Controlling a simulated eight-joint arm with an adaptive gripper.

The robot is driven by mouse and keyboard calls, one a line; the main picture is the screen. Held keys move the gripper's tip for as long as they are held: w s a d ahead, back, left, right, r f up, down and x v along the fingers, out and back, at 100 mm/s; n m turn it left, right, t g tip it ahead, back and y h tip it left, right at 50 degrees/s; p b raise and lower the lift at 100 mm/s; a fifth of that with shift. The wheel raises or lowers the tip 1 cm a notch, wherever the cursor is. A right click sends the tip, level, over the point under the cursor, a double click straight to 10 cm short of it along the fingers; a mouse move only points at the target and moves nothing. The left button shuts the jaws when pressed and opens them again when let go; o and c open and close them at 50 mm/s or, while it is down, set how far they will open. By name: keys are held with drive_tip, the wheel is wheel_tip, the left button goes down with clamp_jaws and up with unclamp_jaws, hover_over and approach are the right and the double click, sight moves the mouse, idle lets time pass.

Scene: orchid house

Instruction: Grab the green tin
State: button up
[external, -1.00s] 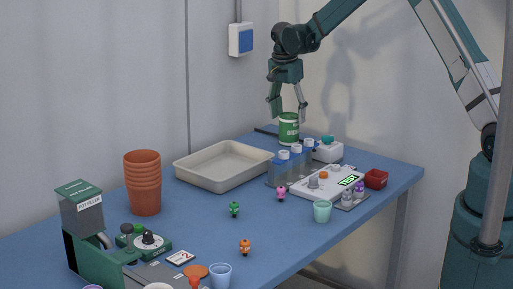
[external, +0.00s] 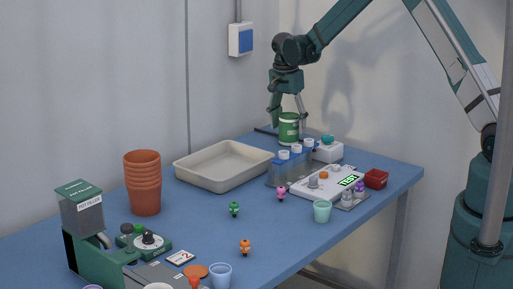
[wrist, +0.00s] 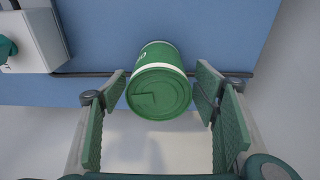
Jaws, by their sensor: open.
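The green tin (external: 289,128), with a white band, stands upright at the far end of the blue table. My gripper (external: 288,118) is above and around its upper part in the external view, with one finger on each side. In the wrist view the tin's green lid (wrist: 160,94) shows between the fingertips of my open gripper (wrist: 163,92). A gap shows on each side of the tin there, so the fingers look apart from it.
A rack of white-capped bottles (external: 284,170) and a white box with a teal knob (external: 327,150) stand close to the tin. A cream tray (external: 188,174) lies to the left. A dark bar or cable (wrist: 82,74) runs along the table near the tin.

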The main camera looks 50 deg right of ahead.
sight(290, 133)
drive_tip(key=shift+d+f, duration=0.15)
drive_tip(key=shift+f, duration=1.85)
drive_tip(key=shift+c, duration=0.5)
drive_tip(key=c, duration=1)
